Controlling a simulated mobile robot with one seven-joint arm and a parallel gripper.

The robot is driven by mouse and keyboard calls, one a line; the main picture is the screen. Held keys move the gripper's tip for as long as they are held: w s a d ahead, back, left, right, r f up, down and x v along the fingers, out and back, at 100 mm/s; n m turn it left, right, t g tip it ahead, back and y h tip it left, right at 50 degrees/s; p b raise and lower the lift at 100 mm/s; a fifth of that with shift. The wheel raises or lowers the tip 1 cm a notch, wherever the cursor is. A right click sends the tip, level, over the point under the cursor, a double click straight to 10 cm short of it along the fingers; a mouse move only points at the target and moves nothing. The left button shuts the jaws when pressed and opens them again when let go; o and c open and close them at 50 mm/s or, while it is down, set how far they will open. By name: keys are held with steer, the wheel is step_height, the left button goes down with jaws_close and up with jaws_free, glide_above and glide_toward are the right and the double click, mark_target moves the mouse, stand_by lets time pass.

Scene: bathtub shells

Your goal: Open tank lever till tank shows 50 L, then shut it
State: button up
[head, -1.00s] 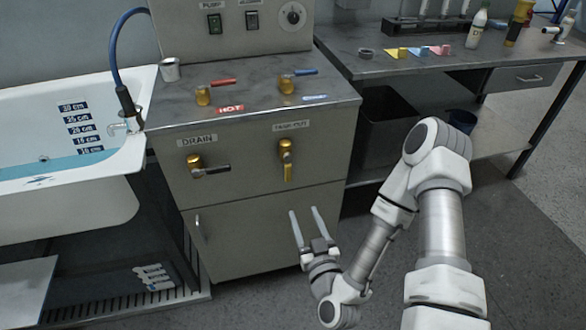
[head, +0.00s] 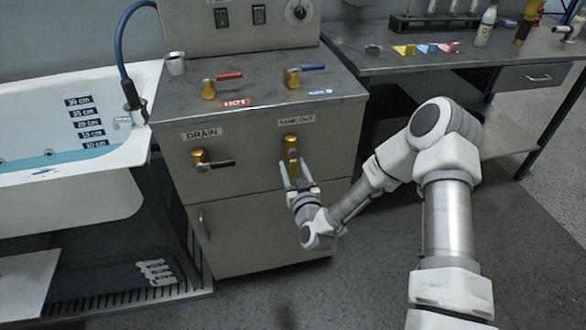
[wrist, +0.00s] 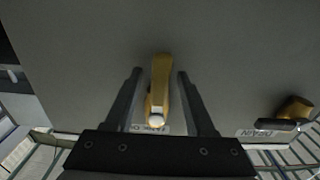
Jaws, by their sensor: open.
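The tank lever is a yellow handle (head: 292,158) on a brass valve, hanging down under the label TANK OUT on the cabinet front. My gripper (head: 293,171) is open, with its two fingers up at the lever. In the wrist view the yellow lever (wrist: 159,90) lies between the two open fingers (wrist: 159,85), with a gap on both sides. No tank level reading can be made out in these views.
The drain valve (head: 200,158), with a black handle pointing right, is left of the tank lever. Red (head: 229,75) and blue (head: 312,67) levers are on the cabinet top. A bathtub (head: 70,190) holding some water stands at left.

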steer(key=shift+w, duration=0.1)
jaws_close()
stand_by(1.4)
